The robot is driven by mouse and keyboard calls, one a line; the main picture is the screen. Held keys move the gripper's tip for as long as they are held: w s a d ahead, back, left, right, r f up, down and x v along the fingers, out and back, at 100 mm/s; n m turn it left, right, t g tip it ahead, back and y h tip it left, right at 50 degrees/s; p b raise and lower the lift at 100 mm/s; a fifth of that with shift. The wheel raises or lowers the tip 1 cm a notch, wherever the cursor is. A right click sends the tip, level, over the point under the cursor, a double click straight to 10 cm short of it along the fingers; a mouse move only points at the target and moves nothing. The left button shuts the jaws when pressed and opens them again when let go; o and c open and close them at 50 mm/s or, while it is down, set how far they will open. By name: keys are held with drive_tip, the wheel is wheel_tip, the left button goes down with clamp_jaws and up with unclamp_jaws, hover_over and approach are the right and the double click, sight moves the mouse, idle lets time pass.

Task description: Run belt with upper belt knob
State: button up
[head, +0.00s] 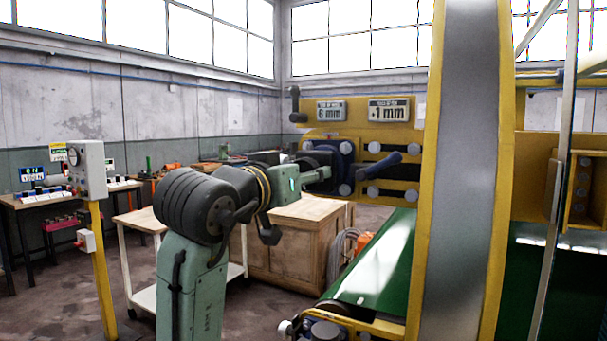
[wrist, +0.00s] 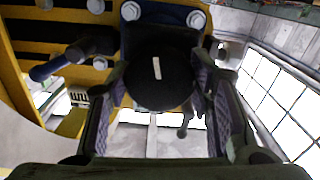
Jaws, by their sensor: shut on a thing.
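A round black knob (wrist: 157,92) with a white mark on its face sits on a blue mount with bolts in the wrist view. My gripper (wrist: 160,75) is shut on this knob, with one finger pad on each side. In the head view my gripper (head: 322,172) reaches the blue mount (head: 343,153) on the yellow machine panel, and it hides most of the knob. The green belt (head: 378,268) lies below, to the right of my arm. I cannot tell from these frames whether the belt is moving.
A dark blue handle (head: 382,165) sticks out right of the mount. Signs reading 6 mm (head: 331,111) and -1 mm (head: 388,110) are above. A yellow-edged grey column (head: 468,170) stands at right. A wooden crate (head: 290,245) stands behind my arm, and a control box (head: 88,168) at left.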

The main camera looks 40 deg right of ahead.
drive_tip(key=n, duration=0.7)
drive_tip(key=shift+f, duration=0.1)
idle(0.4)
drive_tip(key=o, duration=1.2)
drive_tip(key=v, duration=1.2)
drive_tip(key=shift+w+a, duration=0.1)
